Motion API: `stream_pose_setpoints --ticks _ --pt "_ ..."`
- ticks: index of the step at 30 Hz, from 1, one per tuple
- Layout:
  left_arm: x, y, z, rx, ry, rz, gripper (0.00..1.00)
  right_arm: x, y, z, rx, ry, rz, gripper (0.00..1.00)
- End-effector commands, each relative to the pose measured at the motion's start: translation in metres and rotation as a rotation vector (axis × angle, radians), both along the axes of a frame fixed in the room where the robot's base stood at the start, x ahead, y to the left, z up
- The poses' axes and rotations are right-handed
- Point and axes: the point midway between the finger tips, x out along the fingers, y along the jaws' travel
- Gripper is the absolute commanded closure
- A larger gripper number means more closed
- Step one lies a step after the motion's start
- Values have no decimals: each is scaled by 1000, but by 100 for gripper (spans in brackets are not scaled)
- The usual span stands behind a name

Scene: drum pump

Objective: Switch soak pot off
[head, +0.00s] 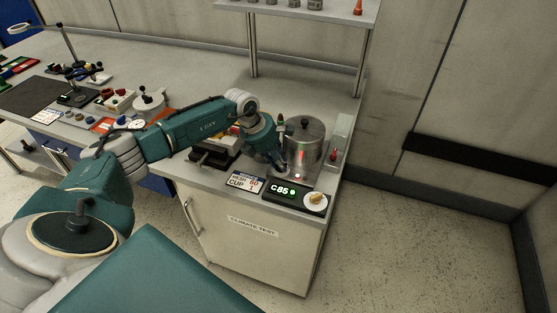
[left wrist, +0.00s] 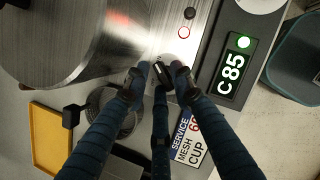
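The soak pot (head: 304,143) is a shiny metal pot with a dark lid knob, at the right end of the bench. Its curved side fills the upper left of the left wrist view (left wrist: 60,45). My right gripper is out of view.
A yellowish dial (head: 316,198) sits right of the display. A mesh cup label (left wrist: 190,143) lies near the gripper, and a yellow tray (left wrist: 57,138) is at lower left. A shelf (head: 305,10) stands behind. A wall is at right.

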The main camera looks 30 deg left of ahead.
Motion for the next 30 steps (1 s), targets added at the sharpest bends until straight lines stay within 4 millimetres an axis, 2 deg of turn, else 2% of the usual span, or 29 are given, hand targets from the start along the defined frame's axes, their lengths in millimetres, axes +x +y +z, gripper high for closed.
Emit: stream_pose_setpoints --ticks 2,6,19,30 --pt "0 0 0 0 0 0 76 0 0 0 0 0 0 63" --pt "0 0 0 0 0 0 100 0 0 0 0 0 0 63" --pt "-1 -1 1 -1 -1 53 100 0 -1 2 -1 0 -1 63" --pt "-2 -2 1 -1 -3 323 100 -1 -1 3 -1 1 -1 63"
